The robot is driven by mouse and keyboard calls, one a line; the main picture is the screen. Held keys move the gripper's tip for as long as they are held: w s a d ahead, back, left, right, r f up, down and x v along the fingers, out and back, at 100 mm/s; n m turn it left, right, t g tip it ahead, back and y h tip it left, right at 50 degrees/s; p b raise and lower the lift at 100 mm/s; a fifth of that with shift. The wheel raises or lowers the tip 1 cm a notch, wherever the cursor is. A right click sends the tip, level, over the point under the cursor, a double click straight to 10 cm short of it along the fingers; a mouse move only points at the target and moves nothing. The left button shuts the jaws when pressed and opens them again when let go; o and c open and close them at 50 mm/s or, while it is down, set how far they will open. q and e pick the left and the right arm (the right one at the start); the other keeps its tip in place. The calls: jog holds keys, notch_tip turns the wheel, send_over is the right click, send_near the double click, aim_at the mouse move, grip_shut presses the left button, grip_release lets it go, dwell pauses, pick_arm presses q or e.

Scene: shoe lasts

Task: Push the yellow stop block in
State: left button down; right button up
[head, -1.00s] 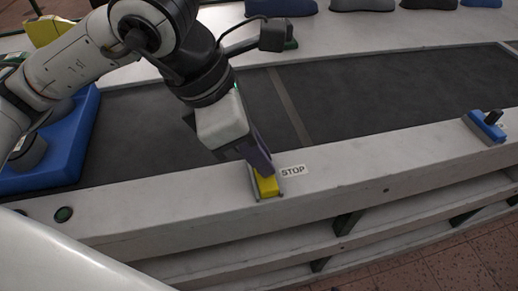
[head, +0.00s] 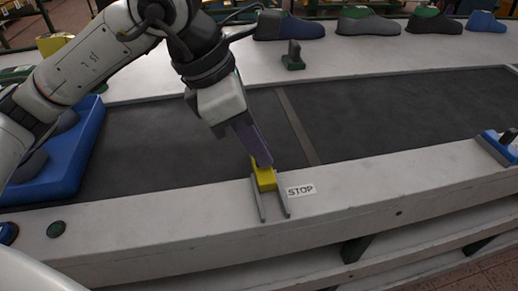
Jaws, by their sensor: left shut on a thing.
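The yellow stop block (head: 265,181) sits at the belt-side end of two short grey rails (head: 287,203) on the pale front ledge, beside a white label reading STOP (head: 301,190). The rails' near part is bare. My left gripper (head: 262,163) reaches down from the upper left, its purple-grey fingers shut on the top of the yellow block. The fingers hide part of the block's far side. My right gripper is out of view.
The dark conveyor belt (head: 400,115) runs behind the ledge. A blue tray (head: 72,165) with dark shapes stands at left. Shoe lasts, such as a dark one (head: 368,22), line the back ledge. A blue fixture (head: 497,148) sits at the right edge.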

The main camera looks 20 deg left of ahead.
pick_arm(q)
jog(key=c, duration=1.8)
grip_release()
jog(key=shift+w+a, duration=0.15)
jog(key=shift+w, duration=0.1)
jog(key=shift+o, duration=0.2)
jog(key=v, duration=1)
jog(key=shift+r+p, duration=0.15)
jog(key=shift+p, duration=0.2)
jog(key=shift+s, duration=0.25)
